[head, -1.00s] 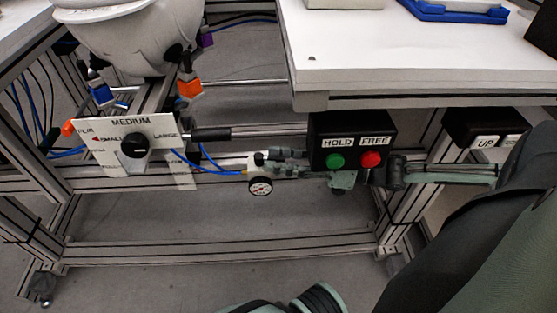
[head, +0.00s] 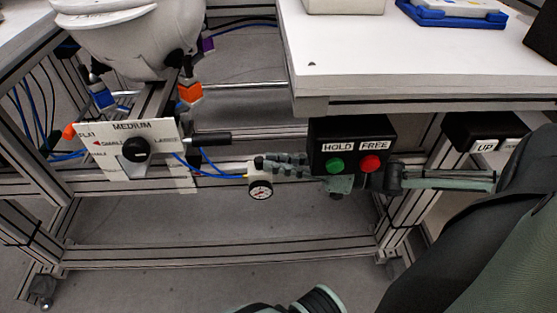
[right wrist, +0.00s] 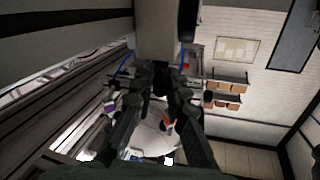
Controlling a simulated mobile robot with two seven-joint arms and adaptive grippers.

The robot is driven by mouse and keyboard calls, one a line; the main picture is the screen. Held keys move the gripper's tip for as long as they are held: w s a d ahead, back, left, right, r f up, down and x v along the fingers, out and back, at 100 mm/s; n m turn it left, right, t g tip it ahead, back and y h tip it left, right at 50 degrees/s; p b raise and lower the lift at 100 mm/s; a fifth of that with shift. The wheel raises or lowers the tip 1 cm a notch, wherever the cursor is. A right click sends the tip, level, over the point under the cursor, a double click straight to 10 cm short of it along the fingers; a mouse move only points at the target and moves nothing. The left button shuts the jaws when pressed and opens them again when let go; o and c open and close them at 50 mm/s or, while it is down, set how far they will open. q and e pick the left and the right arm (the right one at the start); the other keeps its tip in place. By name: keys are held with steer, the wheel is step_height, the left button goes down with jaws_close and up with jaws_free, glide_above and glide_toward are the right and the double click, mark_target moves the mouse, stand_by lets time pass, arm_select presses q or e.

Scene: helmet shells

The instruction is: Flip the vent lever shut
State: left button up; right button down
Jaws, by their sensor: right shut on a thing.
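A small white valve block (head: 256,169) with a round pressure gauge (head: 260,190) hangs below the table, left of the HOLD/FREE box. My right gripper (head: 273,163) reaches it from the right, behind the box. Its fingers are shut on a small dark piece at the block, seemingly the vent lever, mostly hidden by the fingers. In the right wrist view my right gripper (right wrist: 161,88) has its fingers close around a dark part. I cannot make out the lever's angle. My left gripper does not show in the head view.
The HOLD/FREE box (head: 352,148) hangs under the white table (head: 400,65), in front of my wrist. Blue hoses run to the block.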

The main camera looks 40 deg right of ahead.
mark_target(261, 163)
steer(key=p, duration=0.1)
steer(key=m+t+h+p, duration=0.2)
steer(key=shift+s+a+r, duration=0.25)
arm_select(q)
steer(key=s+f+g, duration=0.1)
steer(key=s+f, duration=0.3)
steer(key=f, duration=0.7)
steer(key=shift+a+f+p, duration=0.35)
steer(key=shift+p, duration=0.1)
arm_select(e)
steer(key=shift+s+a+f+m+t+h, duration=0.1)
steer(key=shift+a+m+t+h, duration=0.4)
steer(key=shift+m+h, duration=1.25)
steer(key=shift+s+a+f+m+t+h, duration=0.15)
steer(key=shift+a+m+t+h, duration=0.6)
steer(key=shift+h, duration=1.7)
steer(key=shift+s+a+f+m+t+h, duration=0.1)
steer(key=shift+m+t+h, duration=0.25)
steer(key=shift+m+h, duration=1.5)
steer(key=shift+h, duration=0.45)
steer(key=c, duration=1.5)
jaws_free()
steer(key=shift+r, duration=0.1)
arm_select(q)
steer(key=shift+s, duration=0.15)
arm_select(e)
steer(key=shift+n, duration=0.35)
